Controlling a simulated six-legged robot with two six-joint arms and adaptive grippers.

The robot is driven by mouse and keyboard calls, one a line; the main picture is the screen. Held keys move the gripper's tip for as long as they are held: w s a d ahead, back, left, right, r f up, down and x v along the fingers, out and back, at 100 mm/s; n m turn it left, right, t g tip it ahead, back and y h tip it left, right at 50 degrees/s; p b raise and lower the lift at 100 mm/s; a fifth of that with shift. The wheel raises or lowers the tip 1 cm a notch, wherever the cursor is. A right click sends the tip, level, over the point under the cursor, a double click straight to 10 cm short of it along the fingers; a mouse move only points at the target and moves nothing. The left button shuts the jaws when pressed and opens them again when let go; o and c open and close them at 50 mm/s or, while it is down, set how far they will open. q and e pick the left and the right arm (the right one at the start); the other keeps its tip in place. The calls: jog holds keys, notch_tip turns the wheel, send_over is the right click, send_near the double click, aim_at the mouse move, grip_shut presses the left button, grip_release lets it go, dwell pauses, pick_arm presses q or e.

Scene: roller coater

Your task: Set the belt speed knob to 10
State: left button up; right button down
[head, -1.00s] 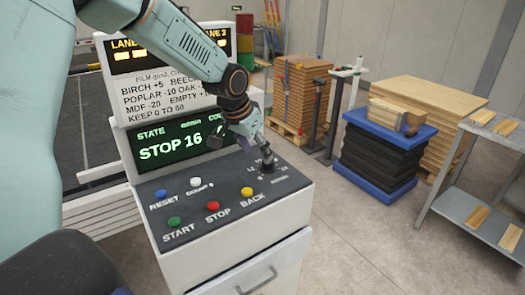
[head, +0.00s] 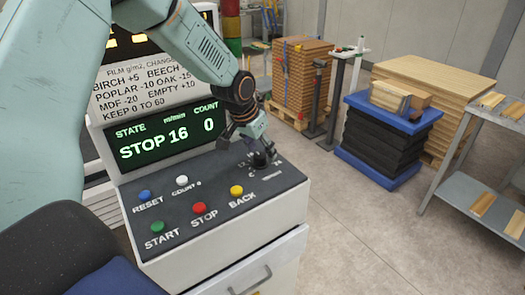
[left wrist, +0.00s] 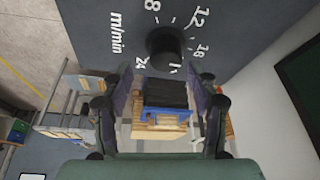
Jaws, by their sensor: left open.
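The black belt speed knob (head: 262,159) stands at the right end of the dark control panel (head: 222,178). In the left wrist view the knob (left wrist: 165,45) is round and dark, with 12, 18, 24 and "m/min" printed around it. Its pointer cannot be made out. The display (head: 168,140) reads STOP 16 and COUNT 0. My left gripper (head: 252,148) is open over the knob and partly hides it. In the left wrist view the open fingers (left wrist: 160,72) point towards the knob, which appears just beyond their tips. My right gripper is not in view.
A blue button (head: 144,196), a white button (head: 182,180), a green button (head: 157,227), a red button (head: 199,207) and a yellow button (head: 236,190) sit left of the knob. A blue-topped black stack (head: 385,145) and a metal rack (head: 452,185) stand right, across open floor.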

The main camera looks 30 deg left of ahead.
pick_arm(q)
jog(key=shift+w+f, duration=0.25)
jog(key=shift+f, duration=0.35)
jog(key=shift+s+a+f, duration=0.1)
jog(key=shift+a+f, duration=0.05)
jog(key=shift+s+a, duration=0.5)
jog(key=shift+s, duration=0.05)
jog(key=shift+w+d, duration=0.15)
jog(key=shift+w, duration=0.05)
jog(key=shift+w+d+f, duration=0.2)
jog(key=shift+w+d, duration=0.25)
jog(key=shift+w, duration=0.1)
jog(key=shift+c, duration=2.2)
jog(key=shift+s+a+r, duration=0.1)
jog(key=shift+s+a, duration=0.3)
jog(key=shift+a, duration=0.05)
jog(key=c, duration=0.3)
jog(key=shift+s+r, duration=0.1)
jog(key=shift+s, duration=0.1)
jog(key=shift+c, duration=0.7)
jog(key=shift+r, duration=0.1)
jog(key=shift+c, duration=0.7)
jog(key=shift+w, duration=0.3)
jog(key=shift+c, duration=0.7)
